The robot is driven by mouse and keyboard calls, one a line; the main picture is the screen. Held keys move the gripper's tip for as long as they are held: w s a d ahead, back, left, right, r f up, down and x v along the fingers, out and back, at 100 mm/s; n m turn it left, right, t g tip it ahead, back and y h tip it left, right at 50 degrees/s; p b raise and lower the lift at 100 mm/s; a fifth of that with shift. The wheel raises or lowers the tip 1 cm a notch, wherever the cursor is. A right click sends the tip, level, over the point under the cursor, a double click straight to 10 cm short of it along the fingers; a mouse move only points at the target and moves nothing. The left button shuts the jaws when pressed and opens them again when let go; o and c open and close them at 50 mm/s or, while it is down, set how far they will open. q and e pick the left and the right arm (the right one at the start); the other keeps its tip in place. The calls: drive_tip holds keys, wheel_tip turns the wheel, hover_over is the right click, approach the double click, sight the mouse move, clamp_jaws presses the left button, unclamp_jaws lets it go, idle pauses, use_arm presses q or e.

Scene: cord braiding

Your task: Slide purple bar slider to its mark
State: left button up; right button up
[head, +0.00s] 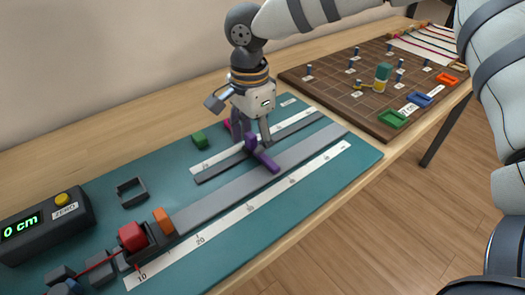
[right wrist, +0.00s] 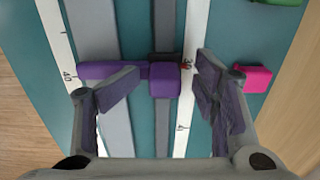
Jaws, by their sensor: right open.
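The purple bar slider (head: 266,160) sits on the dark narrow rail (head: 215,173), with its bar reaching across the wide grey rail (head: 230,192). In the right wrist view its block (right wrist: 165,80) lies between my fingers, and its bar runs left toward a white scale. My right gripper (head: 251,132) is open over the slider. In the right wrist view the gripper (right wrist: 160,95) has one finger overlapping the bar and the other beside the block, with a gap. A small red mark (right wrist: 187,65) shows on the narrow white scale next to the block. My left gripper is out of view.
A green block (head: 200,139) and a pink block (right wrist: 252,79) lie beyond the narrow scale. A red block (head: 132,236), an orange block (head: 164,220) and a display box (head: 45,222) reading 0 cm are nearer left. A brown pegboard (head: 335,85) stands at the right.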

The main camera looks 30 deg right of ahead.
sight(286, 131)
drive_tip(key=shift+w+f, duration=0.1)
drive_tip(key=shift+f, duration=0.2)
drive_tip(key=shift+c, duration=0.7)
drive_tip(key=shift+r, duration=0.2)
drive_tip(key=c, duration=0.6)
drive_tip(key=d, duration=0.3)
drive_tip(key=w+d, duration=0.1)
drive_tip(key=d, duration=0.6)
drive_tip(key=shift+w+d+f, duration=0.1)
drive_tip(key=shift+w+f, duration=0.05)
drive_tip(key=o, duration=0.7)
drive_tip(key=shift+o, duration=0.2)
drive_tip(key=shift+w+f, duration=0.1)
drive_tip(key=shift+w, duration=0.15)
drive_tip(key=shift+s, duration=0.1)
